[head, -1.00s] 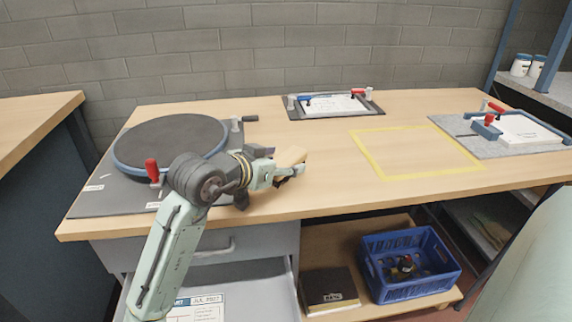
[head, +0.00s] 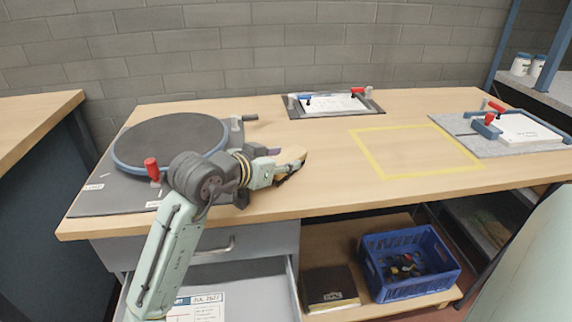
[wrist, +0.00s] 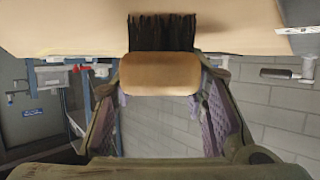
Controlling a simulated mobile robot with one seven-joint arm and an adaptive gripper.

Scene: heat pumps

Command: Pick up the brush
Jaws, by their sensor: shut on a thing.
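The brush has a light wooden handle (wrist: 160,74) and dark bristles (wrist: 162,32) in the wrist view. My gripper (wrist: 162,92) has its two fingers on either side of the wooden part and is shut on it. In the head view my gripper (head: 276,172) is above the front left of the workbench, right of the round turntable, and the brush (head: 291,158) shows as a tan piece at its tip. Whether the bristles touch the bench top cannot be told.
The round dark turntable (head: 170,145) with a red-handled clamp (head: 152,168) is close to my arm. A yellow taped square (head: 415,152) on the bench is empty. Clamped boards stand at the back and right. A blue crate (head: 410,287) is on the lower shelf, beside an open drawer.

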